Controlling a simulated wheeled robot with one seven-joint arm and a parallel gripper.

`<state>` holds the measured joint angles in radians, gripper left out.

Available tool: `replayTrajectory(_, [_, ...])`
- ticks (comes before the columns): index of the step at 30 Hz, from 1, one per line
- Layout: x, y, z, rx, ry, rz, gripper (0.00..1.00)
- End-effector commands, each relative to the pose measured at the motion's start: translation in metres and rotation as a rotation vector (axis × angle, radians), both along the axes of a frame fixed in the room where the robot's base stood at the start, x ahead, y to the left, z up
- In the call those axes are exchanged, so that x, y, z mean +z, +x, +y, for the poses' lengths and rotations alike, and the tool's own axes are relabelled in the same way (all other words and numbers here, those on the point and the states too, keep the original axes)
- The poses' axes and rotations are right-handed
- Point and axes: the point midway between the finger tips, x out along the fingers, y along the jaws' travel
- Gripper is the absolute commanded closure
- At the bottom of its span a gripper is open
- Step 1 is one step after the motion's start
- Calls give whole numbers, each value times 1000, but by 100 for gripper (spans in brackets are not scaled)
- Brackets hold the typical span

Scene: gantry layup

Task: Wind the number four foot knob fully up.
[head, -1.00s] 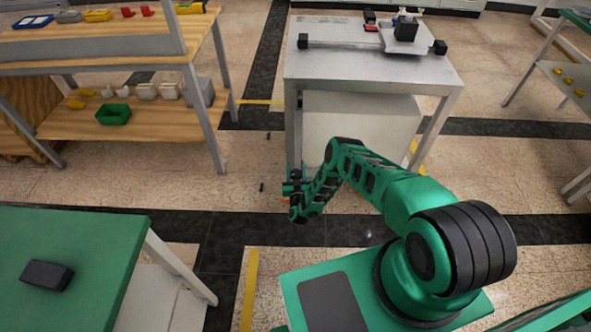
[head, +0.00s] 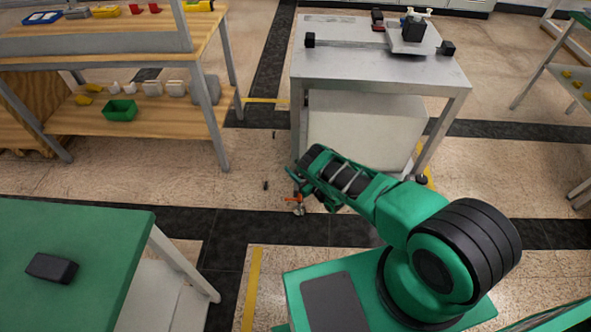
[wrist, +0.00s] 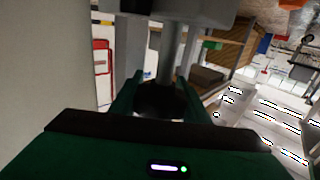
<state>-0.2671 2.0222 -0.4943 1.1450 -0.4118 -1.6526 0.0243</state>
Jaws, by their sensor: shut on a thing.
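In the wrist view, a dark round knob (wrist: 160,101) sits between the two green fingers of my gripper (wrist: 160,92). My gripper is shut on it, with a finger at each side. A grey round post (wrist: 165,62) rises from behind the knob. No number shows on the knob. In the head view, the grey metal table (head: 390,80) stands ahead, and my forearm reaches down beside its near left leg. My arm hides the knob and most of the gripper there. A small orange and metal part (head: 296,204) shows low by the floor; I cannot tell what it is.
A dark foot (head: 421,180) shows under the table's near right leg. A white box (head: 355,130) fills the space below the tabletop. A wooden shelf bench (head: 140,128) stands left, a green table (head: 85,240) near left. Small dark pieces (head: 265,185) lie on the floor.

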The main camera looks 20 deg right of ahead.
Motion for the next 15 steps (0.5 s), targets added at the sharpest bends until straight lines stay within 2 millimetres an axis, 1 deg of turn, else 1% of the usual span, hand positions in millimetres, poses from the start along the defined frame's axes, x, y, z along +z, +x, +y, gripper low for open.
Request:
replayTrajectory(6, [-1, -2, 1, 43, 0, 0, 80])
replayTrajectory(15, [-1, -2, 1, 49, 0, 1, 80])
